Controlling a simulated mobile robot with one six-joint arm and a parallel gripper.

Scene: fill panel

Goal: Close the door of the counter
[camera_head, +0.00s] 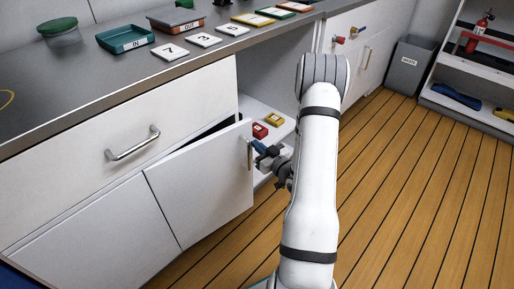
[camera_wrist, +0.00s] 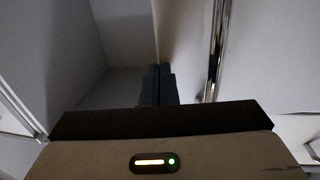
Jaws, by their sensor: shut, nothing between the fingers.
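The white counter door (camera_head: 200,185) stands partly open, swung out from the cabinet front with its free edge to the right. A chrome bar handle (camera_head: 250,153) is upright near that edge; the handle also shows in the wrist view (camera_wrist: 217,50), right of the fingers. My gripper (camera_head: 258,146) is just right of the handle and the door's free edge, beside the open compartment. In the wrist view my dark fingertips (camera_wrist: 158,72) are together and hold nothing. I cannot tell whether they touch the door.
Red and yellow blocks (camera_head: 261,130) lie on the shelf inside the open compartment. A closed drawer (camera_head: 90,140) is above the door. The counter top (camera_head: 120,80) carries trays and number tiles. A grey bin (camera_head: 407,68) stands at the back right. The wooden floor (camera_head: 400,170) is clear.

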